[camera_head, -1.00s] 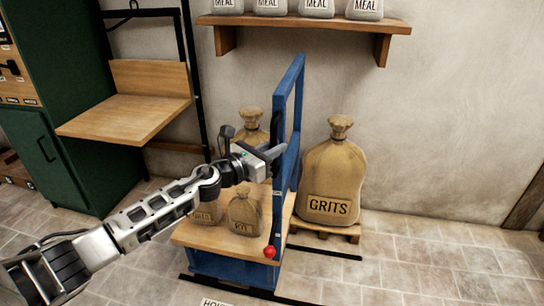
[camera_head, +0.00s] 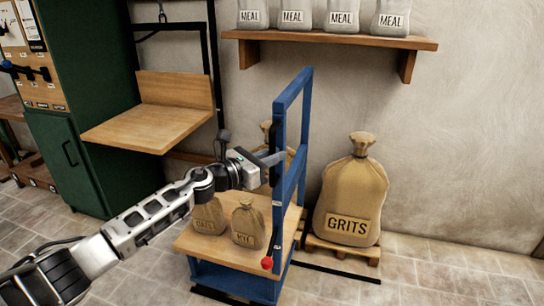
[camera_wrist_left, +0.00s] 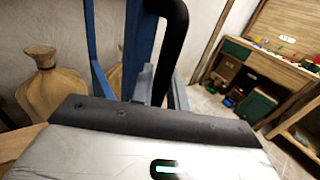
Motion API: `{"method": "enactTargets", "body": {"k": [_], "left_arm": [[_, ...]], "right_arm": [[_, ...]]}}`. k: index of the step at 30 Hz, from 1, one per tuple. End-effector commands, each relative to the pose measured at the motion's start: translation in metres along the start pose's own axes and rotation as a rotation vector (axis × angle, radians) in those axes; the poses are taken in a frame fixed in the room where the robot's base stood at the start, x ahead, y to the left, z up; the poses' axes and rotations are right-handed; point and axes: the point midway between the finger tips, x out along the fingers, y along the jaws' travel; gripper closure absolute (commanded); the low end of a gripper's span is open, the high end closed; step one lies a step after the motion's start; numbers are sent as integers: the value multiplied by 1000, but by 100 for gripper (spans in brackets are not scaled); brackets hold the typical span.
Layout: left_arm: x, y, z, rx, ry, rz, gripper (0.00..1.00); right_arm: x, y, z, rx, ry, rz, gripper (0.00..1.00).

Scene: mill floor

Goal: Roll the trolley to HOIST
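The trolley (camera_head: 278,289) has a tall blue frame and a wooden deck and stands in the middle of the head view. A sack (camera_head: 208,217) and a RYE sack (camera_head: 248,226) stand on its deck, and a red knob (camera_head: 267,263) sits at its front corner. The left wrist view shows the grey fingers (camera_wrist_left: 156,84) close to the blue frame (camera_wrist_left: 138,35); the contact is partly hidden. No HOIST lettering shows now. My right gripper is out of view.
A large GRITS sack (camera_head: 350,195) stands on a low pallet (camera_head: 345,252) right of the trolley. A shelf (camera_head: 340,40) holds MEAL sacks. Dark strips (camera_head: 340,270) mark the floor. Tiles at lower right are clear.

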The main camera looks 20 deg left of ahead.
Motion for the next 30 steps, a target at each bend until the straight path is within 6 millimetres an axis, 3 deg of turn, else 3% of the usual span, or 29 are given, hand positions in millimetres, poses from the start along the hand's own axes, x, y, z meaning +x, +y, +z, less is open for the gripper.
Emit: {"method": "enactTargets", "body": {"k": [1, 3, 14, 20, 30], "left_arm": [[-2, 5, -1, 2, 3, 11, 81], [-2, 5, -1, 2, 3, 11, 66], [-6, 3, -1, 2, 2, 7, 66], [-38, 3, -4, 2, 5, 8, 66], [-114, 2, -6, 3, 8, 7, 66]], "right_arm": [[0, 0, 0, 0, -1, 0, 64], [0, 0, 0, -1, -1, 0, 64], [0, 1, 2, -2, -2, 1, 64], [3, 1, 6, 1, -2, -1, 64], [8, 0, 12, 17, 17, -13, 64]]}}
